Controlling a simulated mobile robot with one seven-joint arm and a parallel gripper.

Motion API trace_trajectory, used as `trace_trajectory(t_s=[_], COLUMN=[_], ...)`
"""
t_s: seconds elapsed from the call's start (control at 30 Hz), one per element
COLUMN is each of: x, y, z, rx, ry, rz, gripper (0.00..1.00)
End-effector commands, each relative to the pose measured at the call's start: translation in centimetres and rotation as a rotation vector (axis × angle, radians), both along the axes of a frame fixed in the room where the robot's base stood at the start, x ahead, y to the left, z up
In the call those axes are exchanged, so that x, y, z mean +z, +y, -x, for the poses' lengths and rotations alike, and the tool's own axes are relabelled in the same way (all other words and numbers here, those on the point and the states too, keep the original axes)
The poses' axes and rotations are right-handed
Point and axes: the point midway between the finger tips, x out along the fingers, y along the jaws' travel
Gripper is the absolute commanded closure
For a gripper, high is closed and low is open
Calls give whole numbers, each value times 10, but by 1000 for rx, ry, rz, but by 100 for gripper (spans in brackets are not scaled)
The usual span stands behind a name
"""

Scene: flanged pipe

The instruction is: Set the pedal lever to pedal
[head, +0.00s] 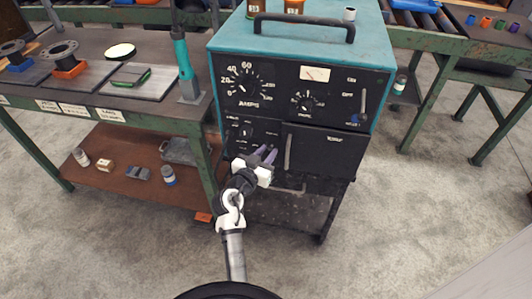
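The teal welding machine (225,43) stands in the middle with its black control front facing me. The label of the pedal lever is too small to read. A thin upright grey lever (363,100) is at the right of the upper panel. A small dark control (245,132) with tiny labels is on the lower left panel. A long grey upright bar (288,153) is on the lower front. My gripper (266,150) is in front of the lower left panel, its purple fingers slightly apart with nothing visible between them. It hides part of that panel.
A green-framed bench (150,119) with flanges and plates stands close on the left, with bottles on its lower shelf. Another green bench (452,48) is at the right. The concrete floor (400,220) in front is clear.

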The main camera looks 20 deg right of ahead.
Motion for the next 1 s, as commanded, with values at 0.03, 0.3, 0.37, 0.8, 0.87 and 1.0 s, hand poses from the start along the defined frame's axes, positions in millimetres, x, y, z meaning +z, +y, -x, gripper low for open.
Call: trace_trajectory(t_s=[0.03,0.3,0.37,0.8,0.87,1.0], x=[0,0,0,3,5,10], y=[0,0,0,55,65,86], z=[0,0,0,44,54,71], rx=[0,0,0,5,5,4], ry=[0,-1,-1,-2,-1,-2], rz=[0,1,1,0,-1,0], gripper=[68,58,58,58,58,58])
